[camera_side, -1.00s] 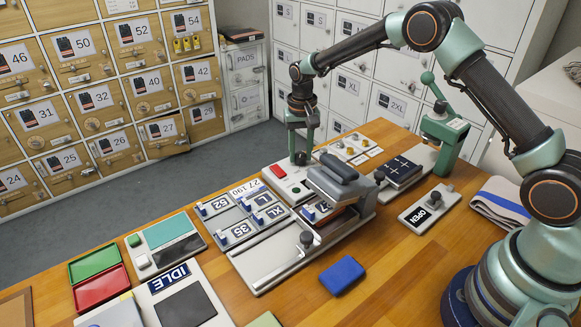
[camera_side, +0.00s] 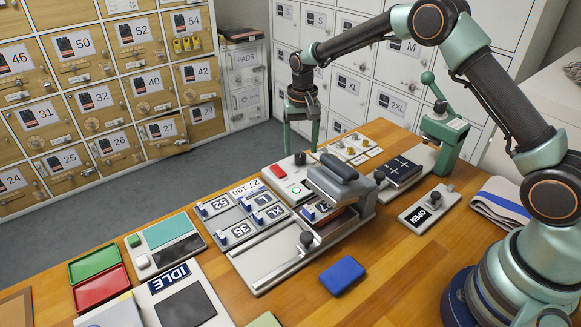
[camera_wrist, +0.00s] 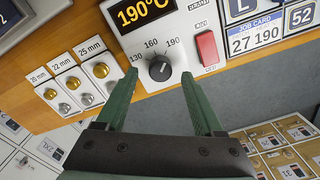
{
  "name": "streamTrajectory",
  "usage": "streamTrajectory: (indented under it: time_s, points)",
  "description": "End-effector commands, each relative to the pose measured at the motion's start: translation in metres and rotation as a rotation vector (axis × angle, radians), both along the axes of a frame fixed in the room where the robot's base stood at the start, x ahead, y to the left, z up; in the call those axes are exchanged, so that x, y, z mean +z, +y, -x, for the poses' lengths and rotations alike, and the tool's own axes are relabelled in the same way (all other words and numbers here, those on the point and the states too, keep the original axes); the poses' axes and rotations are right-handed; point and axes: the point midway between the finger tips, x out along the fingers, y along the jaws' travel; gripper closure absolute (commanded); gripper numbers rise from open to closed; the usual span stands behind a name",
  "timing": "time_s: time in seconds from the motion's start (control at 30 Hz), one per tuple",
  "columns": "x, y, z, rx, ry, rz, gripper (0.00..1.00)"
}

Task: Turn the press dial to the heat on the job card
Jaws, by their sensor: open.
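The press dial (camera_wrist: 160,70) is a round dark knob on a white panel marked 130, 160 and 190. Its light pointer mark leans to the upper right, toward the 190 side. The display (camera_wrist: 146,12) above it reads 190°C. The job card (camera_wrist: 256,38) reads 27 190; it also shows in the side view (camera_side: 247,187). My gripper (camera_wrist: 159,75) is open, with one green finger on each side of the dial in the wrist view. In the side view my gripper (camera_side: 301,148) hangs just above the dial (camera_side: 300,158), apart from it.
A red switch (camera_wrist: 207,48) sits beside the dial. Several brass and silver pieces (camera_wrist: 101,70) labelled by millimetres are on the other side. The heat press (camera_side: 340,183) stands close in front of the panel. A green hand press (camera_side: 442,135) stands to the right.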

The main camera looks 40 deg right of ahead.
Motion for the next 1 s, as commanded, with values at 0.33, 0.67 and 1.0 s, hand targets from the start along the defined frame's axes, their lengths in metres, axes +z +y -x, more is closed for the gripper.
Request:
streamTrajectory:
  time_s: [0.33, 0.67, 1.0]
  points:
    - [0.071, 0.000, 0.000, -0.001, -0.006, 0.000, 0.31]
    - [0.100, -0.001, 0.000, -0.002, -0.002, 0.000, 0.31]
    - [0.102, -0.001, 0.001, 0.000, -0.004, 0.000, 0.31]
